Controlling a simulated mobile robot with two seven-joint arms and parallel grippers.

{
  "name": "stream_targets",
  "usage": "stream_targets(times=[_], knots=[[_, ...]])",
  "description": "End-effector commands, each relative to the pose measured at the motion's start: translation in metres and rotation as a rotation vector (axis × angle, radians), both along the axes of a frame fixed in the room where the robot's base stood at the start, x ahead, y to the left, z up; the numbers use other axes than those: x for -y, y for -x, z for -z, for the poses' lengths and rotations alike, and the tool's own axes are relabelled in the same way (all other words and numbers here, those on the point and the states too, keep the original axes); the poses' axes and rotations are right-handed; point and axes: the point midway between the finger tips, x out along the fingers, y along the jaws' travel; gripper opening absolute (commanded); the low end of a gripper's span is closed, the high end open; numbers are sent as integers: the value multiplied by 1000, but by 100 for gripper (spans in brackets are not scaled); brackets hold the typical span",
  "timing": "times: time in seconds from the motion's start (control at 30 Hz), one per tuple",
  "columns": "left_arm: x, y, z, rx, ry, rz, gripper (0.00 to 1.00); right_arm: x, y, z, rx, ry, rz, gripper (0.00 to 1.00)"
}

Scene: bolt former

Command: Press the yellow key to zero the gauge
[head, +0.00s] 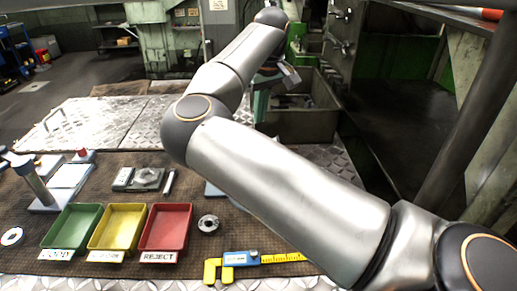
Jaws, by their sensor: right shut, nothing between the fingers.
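My right arm comes in from the right and reaches across the middle to the back. My right gripper (289,80) is small and far off, by the green-edged bin, well beyond the mat; it is shut and empty. A yellow caliper (282,257) with a blue slider (240,258) lies at the mat's front edge. I cannot make out a separate yellow key or which device is the gauge. My left gripper is not in view.
Green (73,206), yellow (118,207) and red (166,207) trays stand on the brown mat (130,168). A metal ring (209,224) lies beside the red one. A grey bin (305,125) stands at the back. My right arm hides the mat's right part.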

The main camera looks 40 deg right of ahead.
Motion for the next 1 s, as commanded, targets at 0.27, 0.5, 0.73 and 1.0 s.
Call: stream_targets(times=[0.27,0.5,0.73,1.0], knots=[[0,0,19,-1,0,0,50,-19,22,3,2,-1,0,0],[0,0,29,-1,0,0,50,-33,38,2,1,-1,0,0],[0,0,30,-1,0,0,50,-36,42,0,1,-2,0,0],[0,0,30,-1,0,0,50,-36,42,0,1,-2,0,0]])
